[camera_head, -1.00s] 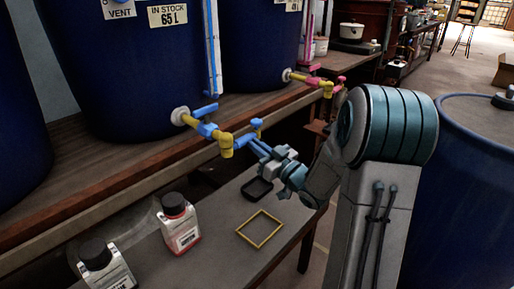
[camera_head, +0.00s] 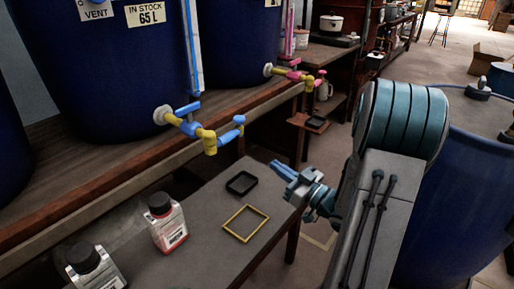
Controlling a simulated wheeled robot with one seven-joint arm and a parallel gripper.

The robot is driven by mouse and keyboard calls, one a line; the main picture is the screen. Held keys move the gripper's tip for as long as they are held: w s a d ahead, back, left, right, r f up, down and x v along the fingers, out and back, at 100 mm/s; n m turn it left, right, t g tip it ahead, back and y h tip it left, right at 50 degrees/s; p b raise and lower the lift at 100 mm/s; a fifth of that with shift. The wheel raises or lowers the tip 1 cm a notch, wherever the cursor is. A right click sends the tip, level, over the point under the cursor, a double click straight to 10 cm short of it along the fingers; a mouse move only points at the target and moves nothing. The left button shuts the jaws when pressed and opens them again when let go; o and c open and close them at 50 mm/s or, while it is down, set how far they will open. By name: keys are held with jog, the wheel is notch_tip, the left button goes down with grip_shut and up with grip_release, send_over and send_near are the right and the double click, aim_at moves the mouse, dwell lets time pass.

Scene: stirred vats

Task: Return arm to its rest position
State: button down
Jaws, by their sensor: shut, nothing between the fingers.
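My arm (camera_head: 385,190) reaches up from the lower right of the head view and bends back at its large teal joint. My gripper (camera_head: 275,166) has blue fingers and points left. It is shut and empty. It shows near the right end of the low grey bench (camera_head: 200,212), to the right of a small black tray (camera_head: 241,183). It appears apart from the tray and from the blue-handled tap (camera_head: 207,138).
A yellow square frame (camera_head: 245,223) and two black-capped bottles, one with red contents (camera_head: 168,224) and one grey (camera_head: 95,270), are on the bench. Blue vats (camera_head: 130,70) stand on the wooden shelf (camera_head: 130,165). A blue drum (camera_head: 455,200) stands close right of my arm.

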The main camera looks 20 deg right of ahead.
notch_tip(320, 180, up, 18)
jog(key=w+m+g+h+p, duration=0.25)
jog(key=g+h+p, duration=0.25)
jog(key=h+p, duration=1)
jog(key=s+a+r+m+g+y+p, duration=0.1)
jog(key=s+a+r+g+p, duration=0.3)
jog(key=s+r+p, duration=0.4)
jog(key=s+a+r+m+g+y+p, duration=0.2)
jog(key=s+a+r+g+y+p, duration=0.2)
jog(key=s+a+r+p, duration=0.3)
jog(key=s+r+g+p, duration=0.1)
jog(key=s+p, duration=0.4)
jog(key=shift+s+r+g, duration=0.2)
jog(key=shift+s+g, duration=0.1)
jog(key=shift+s, duration=0.05)
